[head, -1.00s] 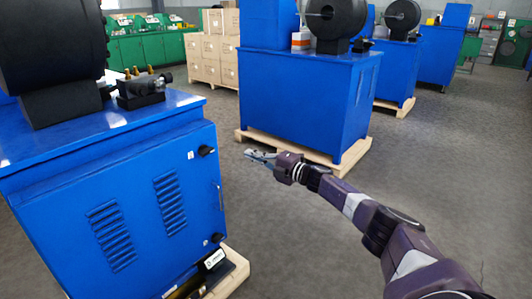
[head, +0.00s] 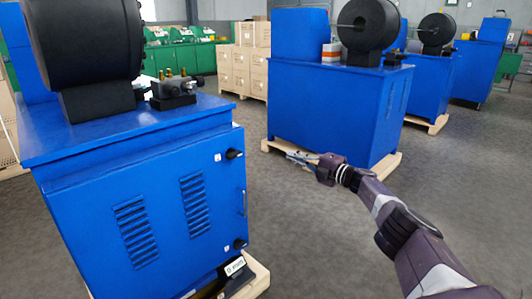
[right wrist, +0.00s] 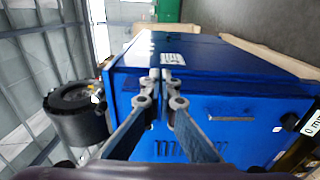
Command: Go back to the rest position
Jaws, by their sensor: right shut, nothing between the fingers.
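My right gripper (head: 302,158) is in the head view at the right of centre, with its purple arm coming in from the lower right. It is shut and empty, held out over the floor between two blue machines. The right wrist view shows its two fingers (right wrist: 161,75) together at the tips, with a blue machine cabinet (right wrist: 215,105) beyond them. My left gripper does not show in the head view.
A blue crimper machine (head: 90,210) stands close on the left on a pallet. Another blue machine (head: 325,105) stands behind the right gripper on a pallet (head: 385,165). Stacked boxes (head: 240,70) are at the back. Grey floor (head: 300,240) is free between the machines and to the right.

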